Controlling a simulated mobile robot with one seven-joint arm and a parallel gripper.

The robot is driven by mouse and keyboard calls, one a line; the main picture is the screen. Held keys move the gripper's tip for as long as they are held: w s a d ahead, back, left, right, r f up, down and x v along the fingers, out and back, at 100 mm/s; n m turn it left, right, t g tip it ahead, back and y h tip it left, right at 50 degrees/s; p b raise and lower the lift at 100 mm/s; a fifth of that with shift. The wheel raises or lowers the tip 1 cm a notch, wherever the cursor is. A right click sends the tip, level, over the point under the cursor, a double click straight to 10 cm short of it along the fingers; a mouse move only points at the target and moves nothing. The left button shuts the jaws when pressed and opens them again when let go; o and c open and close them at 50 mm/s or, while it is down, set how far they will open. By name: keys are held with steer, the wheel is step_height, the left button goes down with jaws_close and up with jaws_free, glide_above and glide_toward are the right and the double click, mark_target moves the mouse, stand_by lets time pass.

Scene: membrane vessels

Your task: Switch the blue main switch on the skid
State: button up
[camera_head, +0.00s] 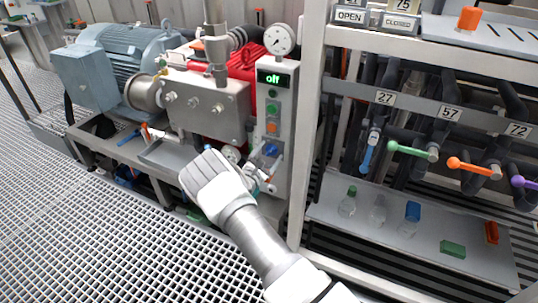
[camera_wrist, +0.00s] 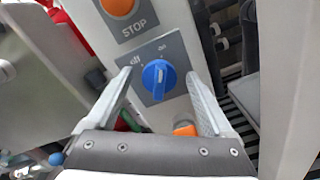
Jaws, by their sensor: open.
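The blue main switch (camera_head: 271,150) is a round knob low on the grey control panel of the skid. It also shows in the wrist view (camera_wrist: 157,80), on a dark plate with an "on" label above it and another label at its upper left. I cannot tell for sure which label the knob points at. The panel display (camera_head: 273,79) reads "off" in green. My gripper (camera_wrist: 160,75) is open and empty, its two fingers on either side of the knob in the wrist view. Contact is not visible. In the head view, my wrist hides much of the gripper.
An orange STOP button (camera_wrist: 118,5) sits above the switch, and an orange part (camera_wrist: 185,128) shows below it. A metal frame post (camera_head: 307,130) stands close on the right. Coloured valve levers (camera_head: 410,150) and small bottles (camera_head: 378,209) are beyond it. Grated floor is at left.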

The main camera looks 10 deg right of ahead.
steer(key=c, duration=1.3)
steer(key=shift+c, duration=0.2)
steer(key=shift+n, duration=0.3)
steer(key=n, duration=0.5)
steer(key=shift+a, duration=0.15)
steer(key=n, duration=0.6)
steer(key=shift+w, duration=0.1)
steer(key=shift+n, duration=0.3)
steer(key=o, duration=1.3)
